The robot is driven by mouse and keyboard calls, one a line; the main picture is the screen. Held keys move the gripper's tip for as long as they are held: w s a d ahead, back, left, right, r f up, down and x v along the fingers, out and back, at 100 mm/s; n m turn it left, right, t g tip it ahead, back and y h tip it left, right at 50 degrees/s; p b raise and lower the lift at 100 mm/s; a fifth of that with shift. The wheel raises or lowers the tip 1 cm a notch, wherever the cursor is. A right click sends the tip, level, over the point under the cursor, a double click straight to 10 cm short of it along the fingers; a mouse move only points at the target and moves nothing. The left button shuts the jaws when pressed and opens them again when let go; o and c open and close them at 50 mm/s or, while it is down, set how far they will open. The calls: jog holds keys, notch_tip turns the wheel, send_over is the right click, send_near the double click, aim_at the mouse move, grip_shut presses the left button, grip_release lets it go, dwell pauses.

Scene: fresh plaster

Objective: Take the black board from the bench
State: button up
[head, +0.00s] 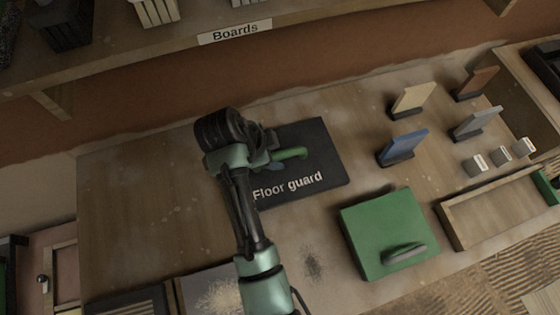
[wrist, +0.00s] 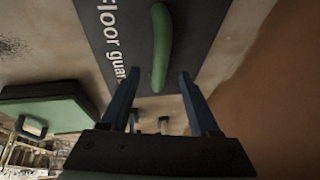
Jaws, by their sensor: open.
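The black board (head: 318,165), lettered "Floor guard", lies flat on the bench (head: 130,215). A green handle (head: 290,153) stands out on its upper face. In the wrist view the black board (wrist: 112,25) fills the upper middle, with the green handle (wrist: 161,45) running lengthwise. My gripper (head: 276,166) is over the left part of the board, close to the handle, and hides part of both. In the wrist view my gripper (wrist: 158,76) is open, its two blue fingers apart with the handle's near end seen between them. I cannot tell whether they touch it.
Several upright coloured pieces, such as a blue one (head: 403,147), stand at the back right. A wooden tray (head: 490,212) is at the right. A shelf (head: 300,12) labelled "Boards" hangs above. The left bench is clear.

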aim_at(276, 155)
jog(key=x, duration=0.5)
jog(key=shift+a+f, duration=0.1)
jog(key=shift+a, duration=0.15)
grip_shut()
dwell(1.2)
